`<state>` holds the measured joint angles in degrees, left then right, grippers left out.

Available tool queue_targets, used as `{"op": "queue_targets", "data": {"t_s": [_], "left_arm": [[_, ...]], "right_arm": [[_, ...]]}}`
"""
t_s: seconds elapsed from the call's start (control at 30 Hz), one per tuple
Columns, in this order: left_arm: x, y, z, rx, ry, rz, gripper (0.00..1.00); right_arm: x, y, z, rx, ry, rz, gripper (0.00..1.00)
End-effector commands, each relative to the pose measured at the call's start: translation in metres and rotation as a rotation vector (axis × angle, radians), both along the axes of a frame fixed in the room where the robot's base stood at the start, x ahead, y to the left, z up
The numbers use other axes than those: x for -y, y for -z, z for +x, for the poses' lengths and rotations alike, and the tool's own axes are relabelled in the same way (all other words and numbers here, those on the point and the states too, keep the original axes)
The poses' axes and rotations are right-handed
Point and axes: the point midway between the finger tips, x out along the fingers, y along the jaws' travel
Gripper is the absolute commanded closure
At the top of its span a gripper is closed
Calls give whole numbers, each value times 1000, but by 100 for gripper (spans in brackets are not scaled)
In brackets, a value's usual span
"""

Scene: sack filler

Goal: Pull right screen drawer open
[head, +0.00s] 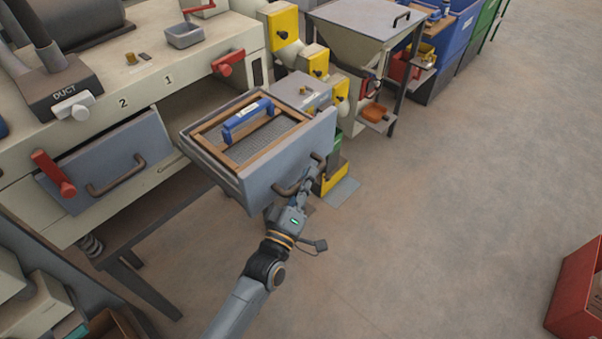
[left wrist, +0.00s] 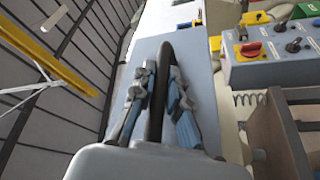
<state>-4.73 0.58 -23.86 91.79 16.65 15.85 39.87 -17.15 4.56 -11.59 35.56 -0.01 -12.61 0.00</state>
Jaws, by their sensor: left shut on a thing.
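The right screen drawer (head: 270,165) stands pulled out of the cream machine in the head view. Inside it lies a wood-framed mesh screen (head: 259,139) with a blue handle (head: 247,119) on top. My left gripper (head: 302,187) is at the dark bar handle (head: 319,163) on the drawer front. In the left wrist view, the gripper fingers (left wrist: 158,90) sit on both sides of the handle (left wrist: 164,62) and are shut on it. My right gripper is in neither view.
The left drawer (head: 115,155) is shut beside a red lever (head: 53,174). Another red lever (head: 228,63) is above the open slot. A hopper (head: 357,40) and yellow parts stand behind. The floor (head: 450,190) on the right is clear up to a red bin (head: 580,290).

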Motion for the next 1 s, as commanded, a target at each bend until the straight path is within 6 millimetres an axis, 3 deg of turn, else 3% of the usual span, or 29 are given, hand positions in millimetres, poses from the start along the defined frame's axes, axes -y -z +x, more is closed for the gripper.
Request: {"op": "queue_targets", "data": {"t_s": [0.27,0.3,0.4,0.77,1.0], "left_arm": [[1,1,-1,-1,1,2,100],[1,1,-1,-2,1,1,84],[1,1,0,-2,1,1,63],[-1,1,-3,-1,0,1,63],[-12,11,-38,-5,1,2,63]], "right_arm": [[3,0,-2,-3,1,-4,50],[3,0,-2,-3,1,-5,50],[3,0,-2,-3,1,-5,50],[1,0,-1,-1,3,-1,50],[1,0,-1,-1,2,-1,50]]}}
